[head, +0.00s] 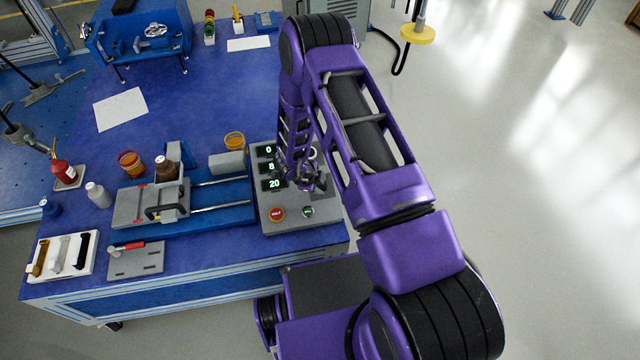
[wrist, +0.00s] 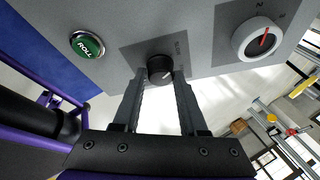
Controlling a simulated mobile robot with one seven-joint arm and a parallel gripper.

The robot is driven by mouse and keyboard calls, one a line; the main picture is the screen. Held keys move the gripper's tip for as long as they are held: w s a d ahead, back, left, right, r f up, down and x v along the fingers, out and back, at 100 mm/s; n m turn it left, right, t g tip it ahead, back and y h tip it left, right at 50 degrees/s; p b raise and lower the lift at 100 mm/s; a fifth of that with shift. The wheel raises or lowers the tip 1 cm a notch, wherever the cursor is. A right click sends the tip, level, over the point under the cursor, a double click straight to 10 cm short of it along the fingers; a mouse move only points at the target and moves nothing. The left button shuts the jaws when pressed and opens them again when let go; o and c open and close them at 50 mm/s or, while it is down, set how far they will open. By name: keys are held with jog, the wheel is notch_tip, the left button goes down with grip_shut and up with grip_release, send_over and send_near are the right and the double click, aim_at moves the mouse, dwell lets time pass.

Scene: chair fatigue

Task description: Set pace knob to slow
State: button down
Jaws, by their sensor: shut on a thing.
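A small black knob (wrist: 160,68), apparently the pace knob, sits on a dark square of the grey control panel (wrist: 130,20) in the wrist view. A pale pointer line shows on its face. Small lettering beside it is hard to read. My gripper (wrist: 160,76) has its two fingers on either side of the knob, shut on it. In the head view my gripper (head: 312,186) is down at the right part of the control box (head: 290,222), and the arm hides the knob there.
A green ROLL button (wrist: 87,44) and a white dial with a red pointer (wrist: 257,39) flank the knob. The box also has a red button (head: 277,213) and lit displays (head: 270,167) reading 0, 8 and 20. A slide rig (head: 165,200) stands to its left.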

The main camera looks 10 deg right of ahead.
jog(key=shift+c, duration=2.2)
grip_release()
jog(key=p+v, duration=0.3)
jog(key=v, duration=1.4)
jog(key=shift+r+p, duration=0.2)
jog(key=shift+p, duration=0.2)
jog(key=shift+a, duration=0.1)
